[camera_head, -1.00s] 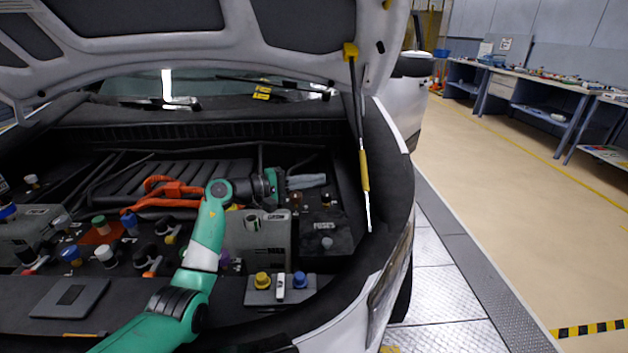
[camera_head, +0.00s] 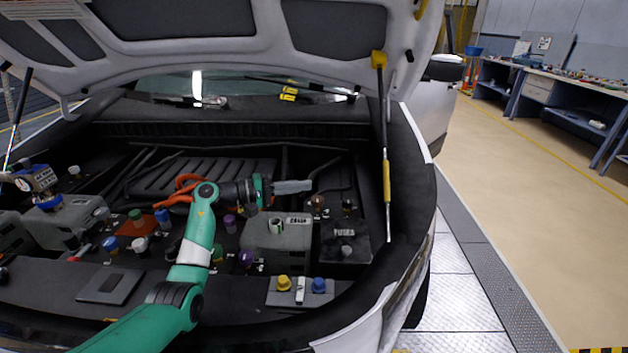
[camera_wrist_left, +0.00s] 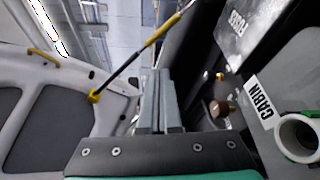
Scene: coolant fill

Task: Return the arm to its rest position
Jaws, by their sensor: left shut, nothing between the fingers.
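My left arm, green with black joints, reaches in from the lower left over the car's open engine bay in the head view. My left gripper (camera_head: 308,186) is shut and empty. It points right, above the fuse box (camera_head: 345,240) and the box marked cabin (camera_head: 277,240). In the left wrist view its grey fingers (camera_wrist_left: 158,103) lie together, with nothing between them. My right gripper does not show in either view.
The raised hood (camera_head: 215,35) hangs above the bay, held by a strut (camera_head: 386,150) close to the right of my gripper. Several coloured caps fill the bay. A bracket with yellow and blue caps (camera_head: 300,291) sits at the front. Workbenches (camera_head: 560,95) stand far right.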

